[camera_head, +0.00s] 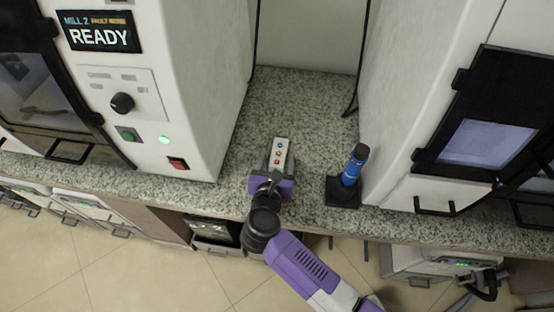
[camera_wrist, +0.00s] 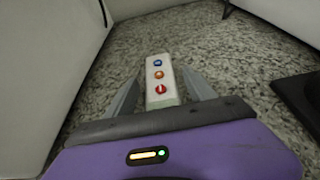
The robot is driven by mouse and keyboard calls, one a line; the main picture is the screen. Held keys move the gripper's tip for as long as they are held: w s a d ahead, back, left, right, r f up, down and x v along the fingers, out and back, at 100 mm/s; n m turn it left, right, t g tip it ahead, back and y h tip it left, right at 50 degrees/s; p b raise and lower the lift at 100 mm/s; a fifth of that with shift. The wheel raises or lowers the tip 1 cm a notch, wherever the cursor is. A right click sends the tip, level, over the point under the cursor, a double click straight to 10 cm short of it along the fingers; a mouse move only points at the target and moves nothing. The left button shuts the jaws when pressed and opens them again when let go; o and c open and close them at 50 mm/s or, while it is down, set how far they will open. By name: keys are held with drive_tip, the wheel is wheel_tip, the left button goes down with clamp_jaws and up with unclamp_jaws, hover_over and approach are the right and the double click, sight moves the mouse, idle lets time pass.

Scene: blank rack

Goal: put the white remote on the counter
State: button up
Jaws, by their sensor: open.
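The white remote (camera_head: 279,153) has blue, orange and red buttons and lies on the speckled granite counter (camera_head: 300,105) between two white machines. In the wrist view the remote (camera_wrist: 160,80) lies lengthwise between the fingers of my gripper (camera_wrist: 163,90). The fingers are open, with a gap showing on each side of the remote. My gripper (camera_head: 277,162) reaches over the counter's front part in the head view. The near end of the remote is close to the gripper's dark front edge. Whether the remote touches the counter along its whole length is hard to tell.
A blue cylindrical object (camera_head: 354,166) stands in a black base (camera_head: 343,191) right of my gripper. The white mill (camera_head: 185,90) rises on the left and another machine (camera_head: 410,70) on the right. The counter behind the remote is clear; black cables hang at the back.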

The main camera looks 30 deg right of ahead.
drive_tip(key=v, duration=1.2)
drive_tip(key=shift+r+b, duration=0.1)
drive_tip(key=shift+b, duration=0.3)
